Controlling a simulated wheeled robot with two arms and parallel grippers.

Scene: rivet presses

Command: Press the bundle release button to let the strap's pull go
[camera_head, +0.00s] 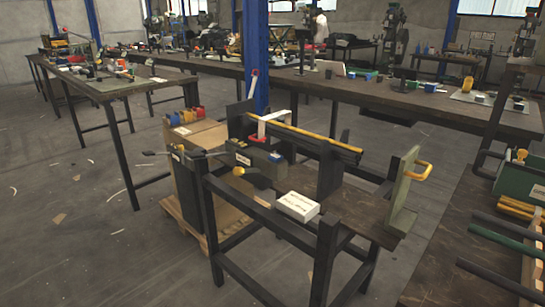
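A dark machine stands on a metal-framed bench (350,212) in the middle of the view. A dark green box (255,163) sits on it with a small blue part (277,156) on top, which may be a button. I cannot tell which part is the bundle release button. A white strip (264,126) bends over the machine beside a long yellow bar (310,134). A lever with a yellow knob (239,171) sticks out at the front. No strap or bundle can be made out clearly. Neither of my grippers is in view.
A white labelled box (297,206) lies on the bench's front edge. A green upright plate (402,195) with a yellow handle stands at its right end. Cartons on a pallet (186,218) stand at left. A blue post (256,50) rises behind. The left floor is mostly clear.

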